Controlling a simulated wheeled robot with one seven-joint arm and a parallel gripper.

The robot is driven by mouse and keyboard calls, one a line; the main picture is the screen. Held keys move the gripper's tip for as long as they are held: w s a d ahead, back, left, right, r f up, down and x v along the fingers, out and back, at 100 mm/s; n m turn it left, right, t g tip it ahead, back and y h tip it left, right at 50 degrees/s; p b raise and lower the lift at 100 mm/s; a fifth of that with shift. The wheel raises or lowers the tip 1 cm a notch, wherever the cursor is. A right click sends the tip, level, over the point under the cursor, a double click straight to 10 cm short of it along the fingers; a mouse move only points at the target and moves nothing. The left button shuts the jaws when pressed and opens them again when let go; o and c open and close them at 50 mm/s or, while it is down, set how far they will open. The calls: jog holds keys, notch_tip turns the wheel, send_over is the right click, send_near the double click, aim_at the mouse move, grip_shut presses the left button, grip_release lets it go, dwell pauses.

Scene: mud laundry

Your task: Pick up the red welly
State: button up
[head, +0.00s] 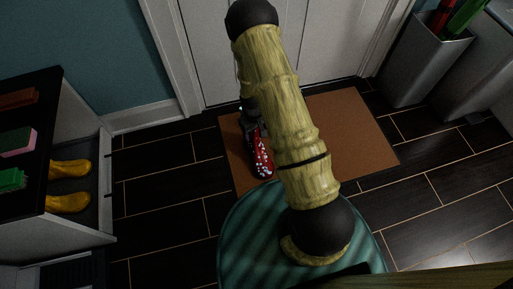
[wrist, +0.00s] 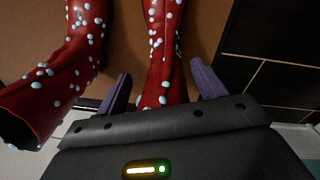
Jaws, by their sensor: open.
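Two red wellies with pale blue dots show in the wrist view, one at the left (wrist: 62,78) and one in the middle (wrist: 165,45). In the head view a red welly (head: 262,158) is on the brown doormat (head: 352,130), partly hidden by my arm. My gripper (wrist: 160,72) is open, its purple fingers on either side of the middle welly's shaft. I cannot tell whether they touch it. The left welly is outside the fingers. In the head view my arm mostly hides the gripper.
Yellow wellies (head: 70,169) stand in an open cabinet at the left, with a pink-and-green sponge (head: 18,142) and brushes on top. A grey bin (head: 427,65) with red and green items stands at the right. A white door (head: 310,40) is behind the mat. Dark floor is clear on both sides.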

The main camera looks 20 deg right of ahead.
grip_shut()
jog(key=shift+d+r, duration=0.1)
dwell(0.3)
notch_tip(320, 180, up, 10)
jog(key=p, duration=0.6)
dwell(0.3)
